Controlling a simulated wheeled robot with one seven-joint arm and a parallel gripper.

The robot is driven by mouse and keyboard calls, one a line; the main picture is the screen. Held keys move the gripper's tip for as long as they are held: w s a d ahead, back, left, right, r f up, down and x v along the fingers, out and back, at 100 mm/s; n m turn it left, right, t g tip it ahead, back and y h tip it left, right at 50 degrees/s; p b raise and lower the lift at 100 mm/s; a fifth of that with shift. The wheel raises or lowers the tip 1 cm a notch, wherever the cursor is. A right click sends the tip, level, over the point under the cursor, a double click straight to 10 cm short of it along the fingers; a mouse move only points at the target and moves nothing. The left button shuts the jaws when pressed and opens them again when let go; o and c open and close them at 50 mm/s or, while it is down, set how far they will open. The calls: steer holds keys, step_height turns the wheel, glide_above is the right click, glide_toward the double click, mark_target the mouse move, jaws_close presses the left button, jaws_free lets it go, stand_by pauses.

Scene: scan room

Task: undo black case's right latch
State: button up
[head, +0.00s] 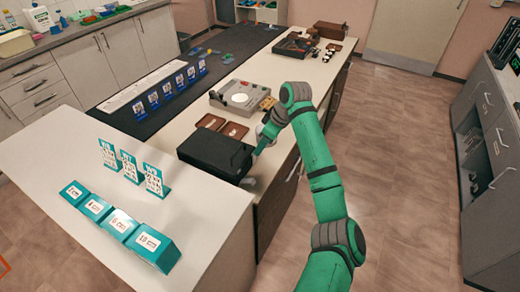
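The black case (208,150) lies on the near end of the white counter, close to its right edge, and looks closed. My green arm reaches over from the right. My gripper (252,165) is down at the right end of the case, by its front-right corner. It is too small and partly hidden by the arm, so I cannot tell whether its fingers are open or shut or whether they touch the case. The right latch cannot be made out, and the side of the case facing the counter edge is hard to see.
Brown trays (234,131) and a grey device (240,97) stand behind the case. Teal label blocks (120,222) and upright teal cards (131,167) stand on the near white table (60,150). The floor (400,190) right of the counter is clear.

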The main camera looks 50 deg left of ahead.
steer(key=shift+x, duration=1.8)
jaws_close()
